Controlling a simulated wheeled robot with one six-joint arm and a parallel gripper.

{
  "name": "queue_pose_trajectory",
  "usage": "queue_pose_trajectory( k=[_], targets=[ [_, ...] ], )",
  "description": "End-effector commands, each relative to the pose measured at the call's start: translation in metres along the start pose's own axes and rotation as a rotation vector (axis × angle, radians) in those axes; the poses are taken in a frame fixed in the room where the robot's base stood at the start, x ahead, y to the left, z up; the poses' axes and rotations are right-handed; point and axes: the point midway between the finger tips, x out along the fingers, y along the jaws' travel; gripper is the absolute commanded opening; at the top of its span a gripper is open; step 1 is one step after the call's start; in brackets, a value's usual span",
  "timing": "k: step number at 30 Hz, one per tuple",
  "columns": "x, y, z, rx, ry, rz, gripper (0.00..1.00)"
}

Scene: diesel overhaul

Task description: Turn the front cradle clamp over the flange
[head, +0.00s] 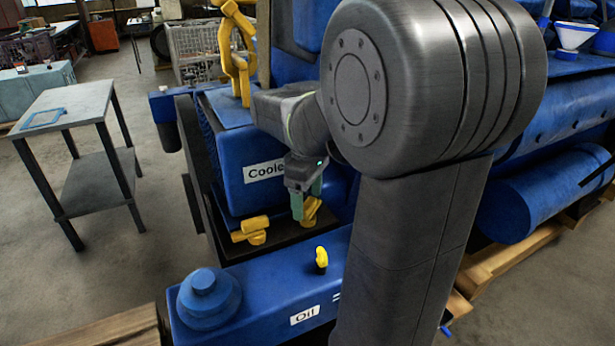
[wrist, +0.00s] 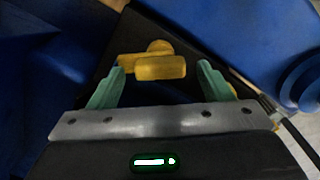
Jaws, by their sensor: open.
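Two yellow cradle clamps sit on the dark ledge below the blue cooler box in the head view. One clamp (head: 250,230) is at the left and stands clear of my gripper. The other clamp (head: 312,211) is at the right, right by my gripper (head: 306,199), which points down and partly hides it. In the wrist view my gripper (wrist: 160,82) is open, with its green fingers apart. A yellow clamp (wrist: 160,68) shows in the gap between the fingertips, its bar lying crosswise; I cannot tell whether they touch. The flange is not clearly seen.
A blue oil tank (head: 270,300) with a round cap (head: 208,295) and a small yellow handle (head: 321,260) lies in front of the ledge. The blue cooler box (head: 235,150) rises behind. A grey side table (head: 75,105) stands left, with open floor around it.

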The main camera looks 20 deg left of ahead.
Motion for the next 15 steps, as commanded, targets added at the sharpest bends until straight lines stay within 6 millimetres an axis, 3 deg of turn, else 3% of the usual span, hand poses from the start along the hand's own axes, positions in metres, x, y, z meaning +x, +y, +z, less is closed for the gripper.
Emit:
queue_pose_trajectory(
  k=[15],
  targets=[
    [-0.107,0.0,0.0,0.0,0.004,0.003,0.73]
  ],
)
